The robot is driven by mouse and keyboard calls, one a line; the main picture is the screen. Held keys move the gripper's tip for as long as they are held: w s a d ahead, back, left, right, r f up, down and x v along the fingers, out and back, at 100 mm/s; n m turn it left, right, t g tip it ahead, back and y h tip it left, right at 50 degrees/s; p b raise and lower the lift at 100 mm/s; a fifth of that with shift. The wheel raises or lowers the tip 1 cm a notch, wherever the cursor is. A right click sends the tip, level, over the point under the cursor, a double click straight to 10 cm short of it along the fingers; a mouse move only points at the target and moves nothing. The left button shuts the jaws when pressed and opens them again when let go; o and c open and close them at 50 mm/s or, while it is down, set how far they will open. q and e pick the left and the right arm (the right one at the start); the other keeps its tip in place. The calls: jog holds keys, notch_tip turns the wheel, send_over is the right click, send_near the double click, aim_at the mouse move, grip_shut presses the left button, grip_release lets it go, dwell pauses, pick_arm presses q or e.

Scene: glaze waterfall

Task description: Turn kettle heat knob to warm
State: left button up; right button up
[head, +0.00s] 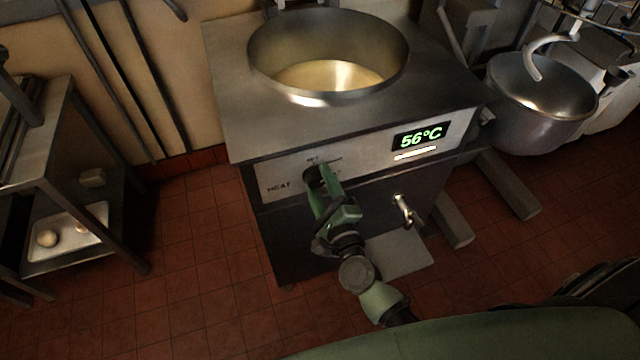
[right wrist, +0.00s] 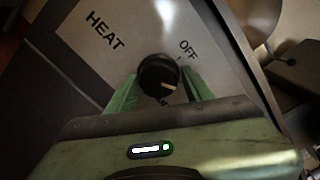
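The kettle (head: 225,110) is a steel box with a round open bowl, with pale yellow contents inside. Its black round heat knob (right wrist: 158,76) is on the front panel, beside the words HEAT and OFF. The knob's white pointer line points right in the right wrist view, below the OFF mark. Lettering below the knob is mostly hidden by my gripper. My right gripper (right wrist: 160,82) has one green finger on each side of the knob, with the tips against its edges. In the head view the gripper (head: 316,184) covers part of the knob. My left gripper is not in view.
A display (head: 420,137) on the panel reads 56°C, with a lit bar below. A tap handle (head: 405,210) sticks out below it. A mixer bowl (head: 540,105) stands at the right. A shelf rack (head: 60,150) with a tray stands at the left. Tiled floor is clear between.

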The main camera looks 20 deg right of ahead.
jog(key=shift+o, duration=0.7)
jog(key=shift+w, duration=0.15)
jog(key=s+b, duration=0.1)
jog(key=s, duration=0.6)
jog(key=shift+s+d, duration=0.15)
jog(key=shift+s, duration=0.25)
jog(key=shift+f, duration=0.1)
